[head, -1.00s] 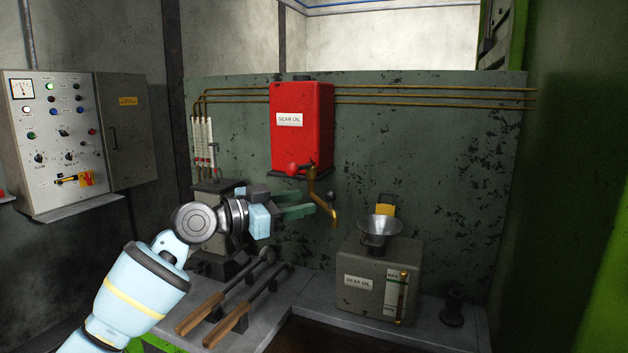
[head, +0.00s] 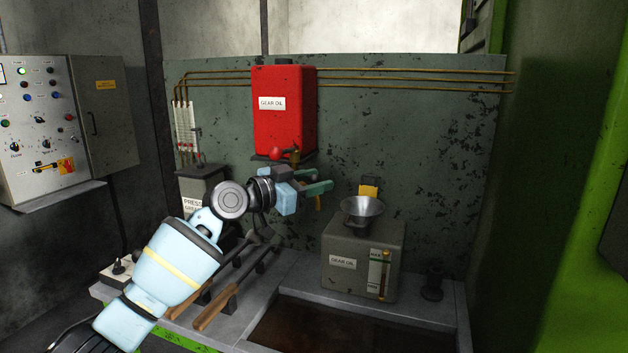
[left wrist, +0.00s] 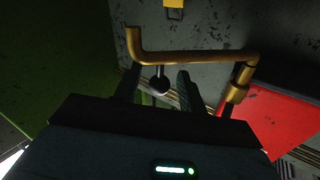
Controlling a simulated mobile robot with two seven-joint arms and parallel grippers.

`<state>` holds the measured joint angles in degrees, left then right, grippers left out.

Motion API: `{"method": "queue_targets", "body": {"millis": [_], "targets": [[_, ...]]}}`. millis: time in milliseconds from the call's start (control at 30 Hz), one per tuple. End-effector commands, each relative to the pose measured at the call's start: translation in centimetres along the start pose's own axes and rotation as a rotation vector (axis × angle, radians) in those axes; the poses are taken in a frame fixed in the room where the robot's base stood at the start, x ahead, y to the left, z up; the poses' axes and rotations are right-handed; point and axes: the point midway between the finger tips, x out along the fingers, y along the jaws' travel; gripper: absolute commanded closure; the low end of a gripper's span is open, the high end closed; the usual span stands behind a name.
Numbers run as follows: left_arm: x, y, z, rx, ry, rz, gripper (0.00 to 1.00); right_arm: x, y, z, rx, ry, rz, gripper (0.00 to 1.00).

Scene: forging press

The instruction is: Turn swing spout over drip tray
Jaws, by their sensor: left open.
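The brass swing spout (head: 295,156) hangs under the red gear oil tank (head: 284,108). In the head view my left gripper (head: 322,187) hides most of it, and only its tip shows below the fingers. In the left wrist view the spout (left wrist: 200,57) runs across, just beyond my fingers, with its bent end at the left. A dark round knob (left wrist: 160,82) on a short stem lies between the open fingers of my left gripper (left wrist: 158,88); contact cannot be told. A dark sunken tray (head: 350,331) lies in the bench front. My right gripper is out of view.
A metal funnel (head: 362,207) stands on a grey gear oil box (head: 362,262), right of and below my gripper. Wooden-handled tools (head: 215,309) lie on the bench under my arm. A control panel (head: 38,125) is at the left.

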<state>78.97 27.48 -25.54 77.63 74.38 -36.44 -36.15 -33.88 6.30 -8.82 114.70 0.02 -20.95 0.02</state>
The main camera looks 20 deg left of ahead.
Motion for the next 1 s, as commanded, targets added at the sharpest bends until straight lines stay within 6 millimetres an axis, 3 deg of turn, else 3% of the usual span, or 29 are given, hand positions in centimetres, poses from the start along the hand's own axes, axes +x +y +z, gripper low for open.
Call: {"method": "queue_targets", "body": {"millis": [300,633,1000], "targets": [[0.26,0.02,-0.03,0.001,0.000,0.000,0.59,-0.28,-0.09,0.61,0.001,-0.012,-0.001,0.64],[0.24,0.01,-0.01,0.000,0.000,0.000,1.00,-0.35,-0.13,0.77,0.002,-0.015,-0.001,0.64],[0.16,0.06,0.01,0.000,0.000,0.003,1.00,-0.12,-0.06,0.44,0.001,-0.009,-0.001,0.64]]}}
